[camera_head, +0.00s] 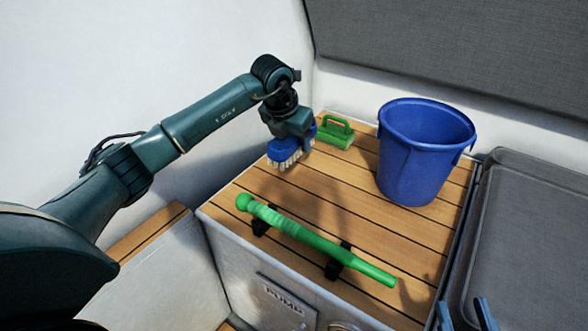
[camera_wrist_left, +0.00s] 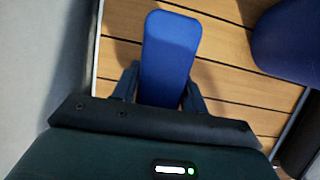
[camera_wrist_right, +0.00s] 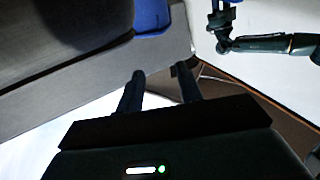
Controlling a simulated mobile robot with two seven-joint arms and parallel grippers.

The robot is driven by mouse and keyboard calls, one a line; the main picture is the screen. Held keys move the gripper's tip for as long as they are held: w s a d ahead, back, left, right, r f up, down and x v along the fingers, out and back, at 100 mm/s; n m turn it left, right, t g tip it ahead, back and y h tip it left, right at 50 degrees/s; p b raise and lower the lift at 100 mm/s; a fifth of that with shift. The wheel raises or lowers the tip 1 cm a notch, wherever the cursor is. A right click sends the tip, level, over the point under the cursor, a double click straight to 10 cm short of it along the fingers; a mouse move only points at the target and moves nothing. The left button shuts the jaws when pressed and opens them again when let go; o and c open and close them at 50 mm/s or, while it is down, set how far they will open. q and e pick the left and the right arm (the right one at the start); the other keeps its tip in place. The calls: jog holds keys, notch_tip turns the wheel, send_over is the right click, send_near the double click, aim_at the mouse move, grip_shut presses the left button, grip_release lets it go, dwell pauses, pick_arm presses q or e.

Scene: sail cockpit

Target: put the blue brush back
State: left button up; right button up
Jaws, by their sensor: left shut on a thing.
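The blue brush (camera_head: 283,151), with pale bristles facing down, is in my left gripper (camera_head: 291,134) over the far-left part of the slatted wooden top (camera_head: 330,198). It appears to be held above the wood, though the exact gap is hard to judge. In the left wrist view the brush's blue body (camera_wrist_left: 168,55) sits between the fingers of the left gripper (camera_wrist_left: 160,90). My right gripper (camera_head: 464,315) shows only its fingertips at the bottom right. In the right wrist view the right gripper (camera_wrist_right: 158,82) is open and empty.
A green brush (camera_head: 337,134) stands just right of the blue one. A blue bucket (camera_head: 424,155) stands at the back right of the top. A green pump handle (camera_head: 315,240) lies in black clips near the front. A grey cushion (camera_head: 530,240) is at right; white walls rise behind.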

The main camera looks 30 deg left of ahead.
aim_at(298, 171)
pick_arm(q)
jog(key=shift+f, duration=0.95)
pick_arm(e)
jog(key=shift+a+f, duration=0.1)
jog(key=shift+f, duration=0.05)
pick_arm(q)
jog(key=shift+f, duration=0.35)
pick_arm(e)
jog(key=shift+a+r, duration=0.1)
jog(key=shift+r, duration=0.1)
pick_arm(q)
notch_tip(298, 171, down, 4)
jog(key=shift+r+b, duration=0.1)
jog(key=shift+b, duration=0.85)
pick_arm(e)
jog(key=shift+f, duration=0.15)
pick_arm(q)
jog(key=shift+f, duration=0.4)
jog(key=shift+r, duration=0.1)
pick_arm(e)
jog(key=shift+r+y, duration=0.4)
jog(key=shift+r, duration=0.1)
jog(key=shift+f, duration=0.1)
pick_arm(q)
jog(key=o, duration=1)
jog(key=shift+o, duration=0.2)
